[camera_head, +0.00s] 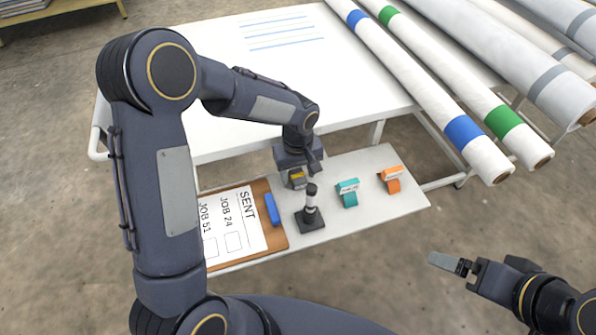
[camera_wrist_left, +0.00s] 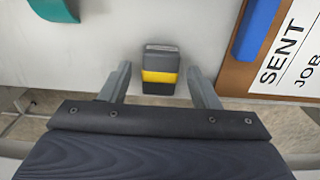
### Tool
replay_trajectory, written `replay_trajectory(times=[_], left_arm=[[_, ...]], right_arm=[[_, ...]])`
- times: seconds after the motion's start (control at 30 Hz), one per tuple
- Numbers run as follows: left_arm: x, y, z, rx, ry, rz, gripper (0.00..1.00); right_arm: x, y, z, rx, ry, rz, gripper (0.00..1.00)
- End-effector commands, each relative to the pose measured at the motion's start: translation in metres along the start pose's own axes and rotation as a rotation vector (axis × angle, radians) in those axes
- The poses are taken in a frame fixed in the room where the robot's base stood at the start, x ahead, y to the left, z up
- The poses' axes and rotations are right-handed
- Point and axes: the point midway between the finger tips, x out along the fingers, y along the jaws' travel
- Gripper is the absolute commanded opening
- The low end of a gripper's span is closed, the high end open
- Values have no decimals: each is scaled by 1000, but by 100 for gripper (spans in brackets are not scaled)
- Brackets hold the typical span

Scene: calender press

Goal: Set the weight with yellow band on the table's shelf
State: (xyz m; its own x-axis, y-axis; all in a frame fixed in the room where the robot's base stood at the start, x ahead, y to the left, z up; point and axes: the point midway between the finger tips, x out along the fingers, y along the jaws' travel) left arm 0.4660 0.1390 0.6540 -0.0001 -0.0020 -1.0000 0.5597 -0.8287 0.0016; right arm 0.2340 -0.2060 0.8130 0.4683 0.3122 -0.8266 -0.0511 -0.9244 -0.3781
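The weight with the yellow band (camera_wrist_left: 160,76) is a small dark grey block with a yellow stripe. It appears to stand on the table's white shelf (camera_head: 385,210). My left gripper (camera_wrist_left: 159,92) is open, with one finger on each side of the weight and a visible gap on both sides. In the head view the weight (camera_head: 297,180) shows partly under my left gripper (camera_head: 303,172). My right gripper (camera_head: 449,263) is at the lower right, away from the shelf. Whether its fingers are apart is unclear.
On the shelf are a dark stamp-like stand (camera_head: 311,212), a teal piece (camera_head: 348,192), an orange piece (camera_head: 391,180) and a clipboard (camera_head: 277,238) with a blue bar (camera_head: 272,210). The white tabletop (camera_head: 350,85) is above. Long rolls (camera_head: 425,80) lie at the right.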

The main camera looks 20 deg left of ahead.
Motion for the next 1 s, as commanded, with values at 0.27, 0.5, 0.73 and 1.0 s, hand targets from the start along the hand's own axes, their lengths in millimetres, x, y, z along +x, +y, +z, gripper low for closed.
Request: replay_trajectory(times=[0.27, 0.5, 0.73, 1.0], left_arm=[[-10, 0, 0, 0, 2, 1, 56], [-59, 1, -1, 0, 5, 4, 56], [-103, 0, 0, 0, 2, 2, 56], [-123, 0, 0, 0, 0, 0, 56]], right_arm=[[-4, -2, -2, 0, 0, 0, 100], [-13, -6, -7, 0, 0, 0, 100], [-20, -9, -10, 0, 0, 0, 100], [-22, -10, -11, 0, 0, 0, 100]])
